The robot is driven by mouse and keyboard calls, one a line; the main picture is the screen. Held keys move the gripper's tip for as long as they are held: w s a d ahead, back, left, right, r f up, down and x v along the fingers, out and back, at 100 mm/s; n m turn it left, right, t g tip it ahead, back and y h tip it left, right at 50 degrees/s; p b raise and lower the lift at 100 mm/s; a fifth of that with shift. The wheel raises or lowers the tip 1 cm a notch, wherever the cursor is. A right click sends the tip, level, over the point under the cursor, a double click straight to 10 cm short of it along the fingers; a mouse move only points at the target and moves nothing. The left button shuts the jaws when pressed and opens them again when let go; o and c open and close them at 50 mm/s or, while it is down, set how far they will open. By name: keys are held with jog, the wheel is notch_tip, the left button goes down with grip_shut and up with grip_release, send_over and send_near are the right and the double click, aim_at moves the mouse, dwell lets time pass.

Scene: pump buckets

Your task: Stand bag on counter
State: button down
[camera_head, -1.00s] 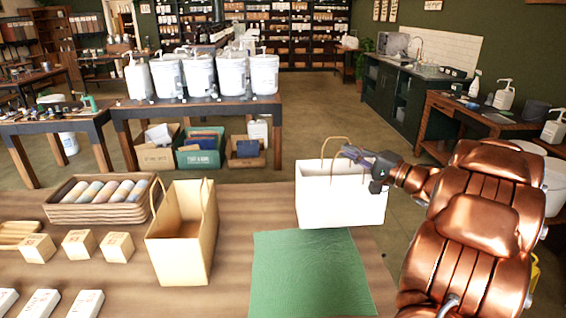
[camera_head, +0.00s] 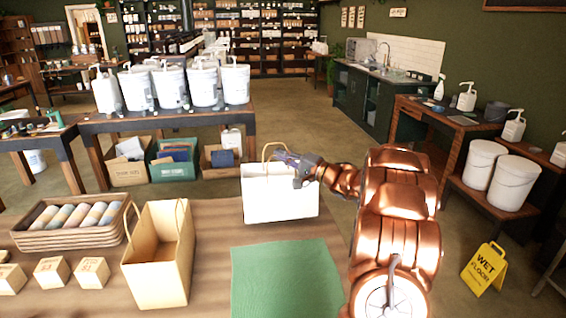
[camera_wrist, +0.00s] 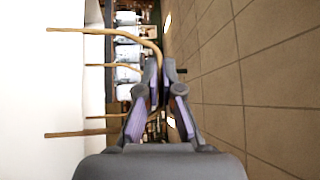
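A white paper bag (camera_head: 280,197) with tan loop handles is upright at the far right part of the counter (camera_head: 215,225), beyond the green mat (camera_head: 285,278). I cannot tell whether its base touches the counter. My gripper (camera_head: 290,165) is at the top of the white bag, on its right side. In the wrist view my gripper (camera_wrist: 158,80) has its fingertips together around a tan handle (camera_wrist: 120,34). The white bag's wall (camera_wrist: 40,90) fills the left of that view. A tan paper bag (camera_head: 158,262) stands open and upright on the counter, left of the mat.
A basket of rolled cloths (camera_head: 72,240) and several small boxes (camera_head: 92,272) occupy the counter's left side. A table with pump buckets (camera_head: 170,122) stands behind. A yellow wet floor sign (camera_head: 484,268) stands on the floor at right. The green mat is bare.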

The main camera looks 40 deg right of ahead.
jog(key=shift+s+f+p, duration=0.1)
jog(key=shift+f+p, duration=0.25)
jog(key=shift+f, duration=1.15)
jog(key=c, duration=1.3)
grip_release()
jog(key=b+v, duration=0.2)
jog(key=v, duration=1)
jog(key=shift+r+b, duration=0.15)
jog(key=shift+b, duration=0.25)
